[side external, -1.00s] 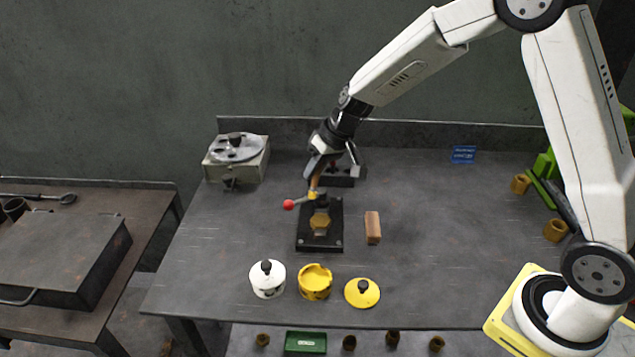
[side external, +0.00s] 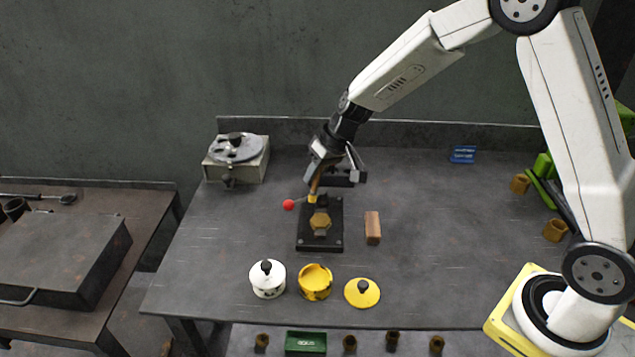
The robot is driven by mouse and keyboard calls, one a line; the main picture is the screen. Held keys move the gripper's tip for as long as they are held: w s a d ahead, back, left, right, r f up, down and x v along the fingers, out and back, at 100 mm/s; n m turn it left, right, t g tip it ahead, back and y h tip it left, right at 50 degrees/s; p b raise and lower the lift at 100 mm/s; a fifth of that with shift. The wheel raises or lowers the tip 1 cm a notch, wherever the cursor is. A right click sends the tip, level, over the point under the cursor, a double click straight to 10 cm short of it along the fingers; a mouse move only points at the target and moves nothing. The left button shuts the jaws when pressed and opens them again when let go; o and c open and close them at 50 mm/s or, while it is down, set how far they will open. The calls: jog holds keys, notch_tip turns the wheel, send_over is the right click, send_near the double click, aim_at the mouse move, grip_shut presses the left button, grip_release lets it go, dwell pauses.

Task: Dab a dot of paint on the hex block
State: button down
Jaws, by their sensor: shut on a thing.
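The golden-brown hex block (side external: 320,222) lies on the black base of a small press (side external: 321,243) in the middle of the table. My gripper (side external: 317,178) is shut on a brush (side external: 315,186) with a brown handle and a yellow tip. The brush points down, and its tip is just behind and above the hex block in the picture. I cannot tell whether the tip touches anything. An open yellow paint pot (side external: 315,284) stands in front of the press, with its yellow lid (side external: 362,293) on the table to its right.
A red-knobbed lever (side external: 289,204) sticks out left of the press. A wooden block (side external: 373,228) stands right of it. A lidded white pot (side external: 267,280) stands front left, and a grey machine (side external: 236,158) back left. The table's right-centre is clear.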

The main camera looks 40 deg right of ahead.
notch_tip(320, 180, down, 6)
jog(key=shift+r, duration=0.1)
jog(key=shift+s+d+f, duration=0.1)
jog(key=shift+d+f, duration=0.1)
jog(key=shift+d, duration=0.15)
jog(key=shift+s+d, duration=0.3)
jog(key=shift+d, duration=0.4)
jog(key=shift+s+d, duration=0.3)
jog(key=shift+d, duration=0.4)
jog(key=shift+w+a, duration=0.3)
jog(key=shift+a, duration=0.45)
jog(key=shift+w+a, duration=0.3)
jog(key=shift+a, duration=0.4)
jog(key=shift+w+a+r, duration=0.1)
jog(key=shift+a+r, duration=0.05)
jog(key=shift+r, duration=0.45)
jog(key=shift+a+r, duration=0.15)
jog(key=shift+r, duration=3.3)
jog(key=shift+d, duration=0.1)
